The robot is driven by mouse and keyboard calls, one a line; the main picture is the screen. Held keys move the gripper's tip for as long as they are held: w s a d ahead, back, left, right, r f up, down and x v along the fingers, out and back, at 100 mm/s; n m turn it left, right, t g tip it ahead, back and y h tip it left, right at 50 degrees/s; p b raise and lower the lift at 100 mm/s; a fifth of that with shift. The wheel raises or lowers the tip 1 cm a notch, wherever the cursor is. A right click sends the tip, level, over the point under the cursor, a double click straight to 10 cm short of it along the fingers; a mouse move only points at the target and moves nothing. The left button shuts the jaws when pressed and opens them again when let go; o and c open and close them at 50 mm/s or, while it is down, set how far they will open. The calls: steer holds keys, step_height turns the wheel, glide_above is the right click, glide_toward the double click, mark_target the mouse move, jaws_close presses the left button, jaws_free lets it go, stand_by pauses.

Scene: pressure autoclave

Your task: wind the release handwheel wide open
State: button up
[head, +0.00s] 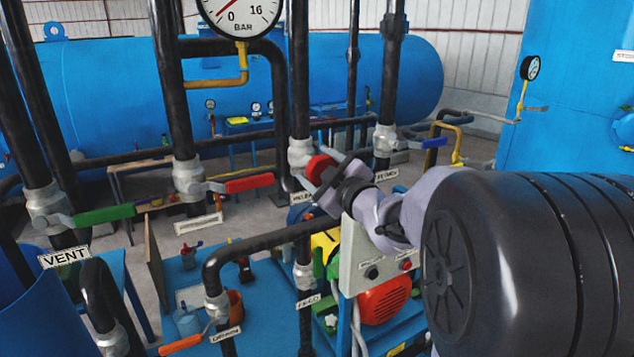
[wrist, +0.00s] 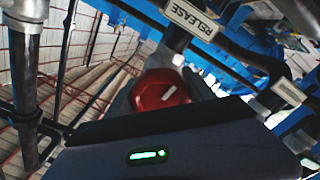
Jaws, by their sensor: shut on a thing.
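The release handwheel (head: 318,168) is a small red wheel on a dark vertical pipe in the middle of the head view. In the wrist view the red handwheel (wrist: 160,90) is close ahead, with a white mark on its face and a RELEASE label (wrist: 190,18) above it. My gripper (head: 328,176) reaches it from the lower right and is shut on it. Its fingers hide part of the wheel in the head view. How far the wheel is turned cannot be told.
A red lever (head: 249,183), a green lever (head: 104,215) and an orange lever (head: 180,345) sit on nearby pipes. A pressure gauge (head: 240,15) hangs above, its needle near the low end. A grey control box (head: 372,262) stands below my wrist. Pipes crowd the wheel's surroundings.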

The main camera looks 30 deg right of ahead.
steer(key=shift+n+b, duration=0.8)
steer(key=o, duration=1.4)
steer(key=shift+c, duration=0.2)
steer(key=s+p, duration=0.1)
steer(key=s, duration=1.6)
steer(key=shift+s+d, duration=0.2)
steer(key=shift+d, duration=0.05)
